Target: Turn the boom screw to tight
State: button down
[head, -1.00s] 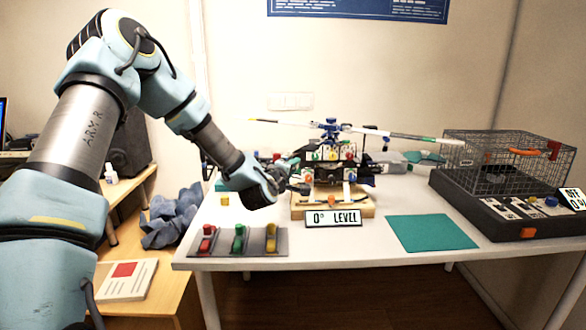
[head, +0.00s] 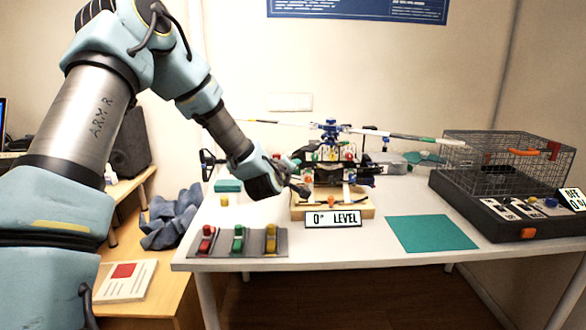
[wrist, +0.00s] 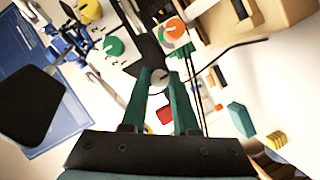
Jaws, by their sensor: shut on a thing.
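The model helicopter (head: 331,150) stands on a wooden base (head: 356,207) with a "0° LEVEL" sign (head: 333,219) in front. My gripper (head: 303,190) reaches in from the left, at the left side of this model. In the wrist view my two green fingers (wrist: 162,77) close around a small grey round part (wrist: 159,75). Whether this part is the boom screw I cannot tell; its far side is hidden. An orange knob (wrist: 174,28) with a pale rim lies beyond the fingertips, and a green knob (wrist: 114,46) lies to its left.
Red, green and yellow pieces (head: 238,238) sit on a grey mat at the table's front left. A green sheet (head: 431,232) lies right of the model. A wire cage on a black box (head: 500,205) fills the right side. A thin boom (head: 390,135) extends right.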

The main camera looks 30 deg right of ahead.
jog(key=c, duration=0.7)
grip_release()
jog(key=shift+s, duration=0.1)
jog(key=b+v, duration=0.2)
jog(key=v, duration=0.8)
jog(key=shift+s+a, duration=0.25)
jog(key=shift+a, duration=0.05)
